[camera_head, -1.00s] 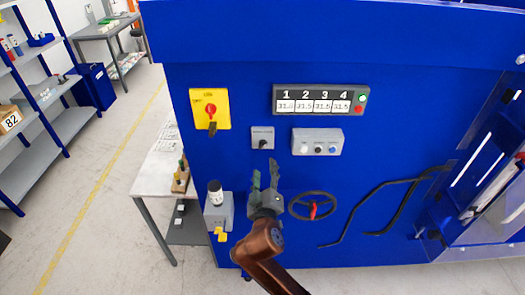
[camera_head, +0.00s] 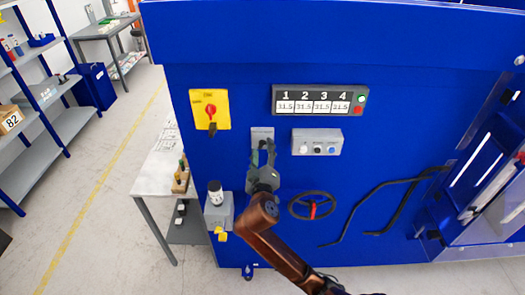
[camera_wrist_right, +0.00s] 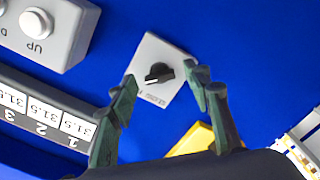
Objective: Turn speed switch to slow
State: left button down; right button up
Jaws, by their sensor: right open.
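The speed switch is a small grey plate (camera_head: 262,131) on the blue machine front, with a black knob (camera_wrist_right: 159,73) that shows in the right wrist view. My right gripper (camera_head: 262,150) is in front of the switch in the head view and hides its knob there. In the right wrist view my right gripper (camera_wrist_right: 160,88) is open, with its two fingertips on either side of the knob and apart from it. The plate's lettering is too small to read surely. My left gripper is not in view.
A yellow plate with a red rotary switch (camera_head: 211,108) is at the upper left. A counter display (camera_head: 312,100) and a grey button box (camera_head: 317,142) are to the right. A handwheel (camera_head: 312,205) is below right, and a grey box with a white-topped knob (camera_head: 218,210) is below left.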

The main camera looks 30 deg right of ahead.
jog(key=shift+c, duration=0.5)
jog(key=c, duration=1.1)
jog(key=shift+o, duration=0.2)
